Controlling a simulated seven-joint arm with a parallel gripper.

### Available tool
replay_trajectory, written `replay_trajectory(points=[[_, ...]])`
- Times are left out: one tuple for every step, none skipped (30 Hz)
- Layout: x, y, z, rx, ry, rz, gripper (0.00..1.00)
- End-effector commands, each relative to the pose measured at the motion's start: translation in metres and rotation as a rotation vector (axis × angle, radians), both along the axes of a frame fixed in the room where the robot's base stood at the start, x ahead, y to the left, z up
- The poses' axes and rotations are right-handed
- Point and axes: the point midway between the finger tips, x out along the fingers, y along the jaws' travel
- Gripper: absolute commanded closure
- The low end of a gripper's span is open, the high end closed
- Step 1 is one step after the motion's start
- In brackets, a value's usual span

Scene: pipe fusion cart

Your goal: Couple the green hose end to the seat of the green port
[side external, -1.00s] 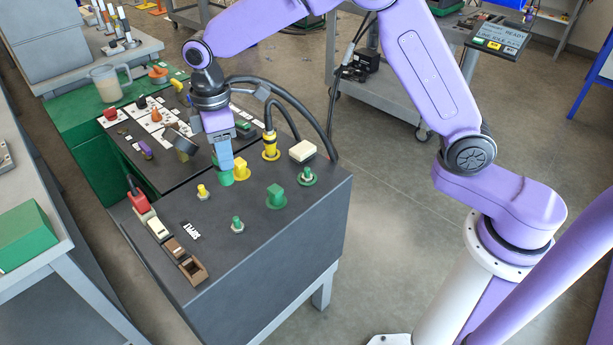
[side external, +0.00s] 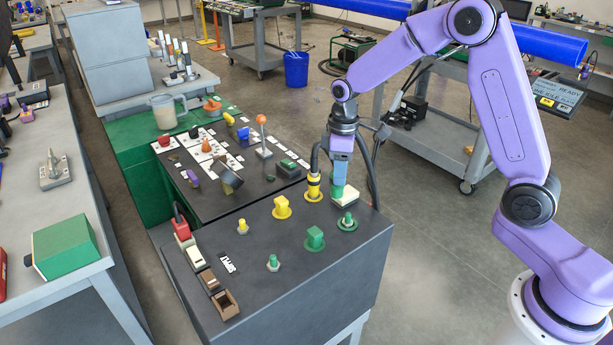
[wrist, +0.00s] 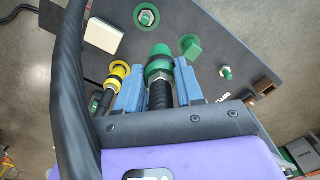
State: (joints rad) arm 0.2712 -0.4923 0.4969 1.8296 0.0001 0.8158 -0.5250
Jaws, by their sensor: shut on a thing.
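My gripper (side external: 338,182) is shut on the green hose end (wrist: 158,62), its blue fingers on either side of it in the wrist view. In the side view the green hose end (side external: 337,192) points down beside or over the white block; its height above the panel is hard to tell. The green port (side external: 347,222), a green ring with a nut and stem, is just in front of it and empty. In the wrist view the port (wrist: 147,18) is beyond the hose end, up and slightly left, apart from it.
A yellow hose end (side external: 314,187) stands on its seat left of my gripper. The white block (side external: 347,199) lies behind the port. A green square knob (side external: 315,238), a yellow knob (side external: 282,208) and a small green-tipped fitting (side external: 273,262) stand on the dark panel (side external: 325,280).

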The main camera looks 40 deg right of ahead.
Motion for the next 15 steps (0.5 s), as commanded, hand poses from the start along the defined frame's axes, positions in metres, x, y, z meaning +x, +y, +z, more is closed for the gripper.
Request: replay_trajectory(points=[[-0.003,-0.013,-0.002,0.0,0.0,-0.029,1.0],[-0.004,-0.019,-0.003,0.0,0.0,-0.043,1.0],[-0.006,-0.025,-0.005,0.001,-0.001,-0.058,1.0],[-0.007,-0.03,-0.005,0.0,-0.001,-0.067,1.0],[-0.008,-0.033,-0.006,0.001,-0.002,-0.075,1.0],[-0.008,-0.036,-0.007,0.001,-0.002,-0.082,1.0],[-0.009,-0.038,-0.007,0.001,-0.002,-0.087,1.0],[-0.009,-0.039,-0.007,0.001,-0.002,-0.09,1.0],[-0.01,-0.04,-0.008,0.001,-0.002,-0.092,1.0],[-0.01,-0.04,-0.008,0.001,-0.002,-0.093,1.0],[-0.01,-0.04,-0.008,0.001,-0.002,-0.094,1.0],[-0.01,-0.04,-0.008,0.001,-0.002,-0.093,1.0],[-0.01,-0.04,-0.008,0.001,-0.002,-0.093,1.0],[-0.01,-0.04,-0.008,0.001,-0.002,-0.093,1.0],[-0.01,-0.04,-0.008,0.001,-0.002,-0.093,1.0]])
